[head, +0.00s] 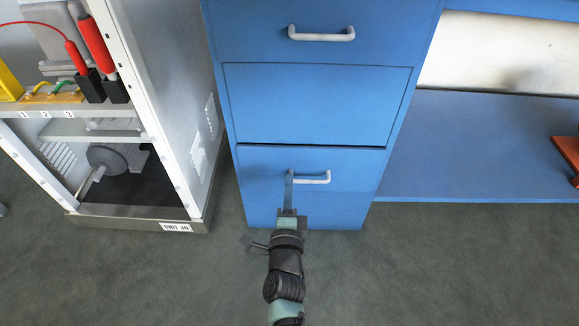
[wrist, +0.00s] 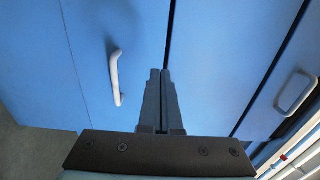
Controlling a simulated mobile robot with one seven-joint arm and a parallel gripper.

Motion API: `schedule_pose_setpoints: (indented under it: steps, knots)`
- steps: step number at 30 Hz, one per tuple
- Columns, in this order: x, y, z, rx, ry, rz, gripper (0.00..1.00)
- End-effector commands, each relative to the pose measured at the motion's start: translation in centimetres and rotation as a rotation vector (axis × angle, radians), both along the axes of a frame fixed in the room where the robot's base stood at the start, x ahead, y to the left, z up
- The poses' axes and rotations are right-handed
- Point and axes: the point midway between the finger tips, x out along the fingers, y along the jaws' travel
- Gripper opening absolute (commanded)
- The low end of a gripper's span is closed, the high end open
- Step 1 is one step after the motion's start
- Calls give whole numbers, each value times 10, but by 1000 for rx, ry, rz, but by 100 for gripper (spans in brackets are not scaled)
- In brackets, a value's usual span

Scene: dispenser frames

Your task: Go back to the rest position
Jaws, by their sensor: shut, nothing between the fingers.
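My gripper (head: 289,190) is low in front of the blue drawer cabinet (head: 316,105) in the head view. Its fingers are shut and empty, and in the wrist view the gripper (wrist: 160,78) points at the blue drawer fronts. The lower drawer's pale handle (head: 312,178) is just to the right of the fingertips in the head view. In the wrist view a pale handle (wrist: 115,76) is to the left of the fingers, apart from them. My arm reaches up from the bottom of the head view.
An upper drawer handle (head: 321,34) is above. On the left stands a grey rack (head: 175,90) with red connectors (head: 92,42) and a motor-like part (head: 112,160). A blue shelf (head: 470,145) is on the right. The grey floor (head: 430,270) in front is clear.

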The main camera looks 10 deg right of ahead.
Motion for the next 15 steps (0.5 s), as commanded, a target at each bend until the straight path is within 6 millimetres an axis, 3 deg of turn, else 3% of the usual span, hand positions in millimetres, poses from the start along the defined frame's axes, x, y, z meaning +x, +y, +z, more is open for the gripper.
schedule_pose_setpoints:
  steps: [6, 15]
  knots:
    - [-38, 12, 3, 0, 1, 2, 0]
    - [-57, 17, 1, -1, -2, 1, 0]
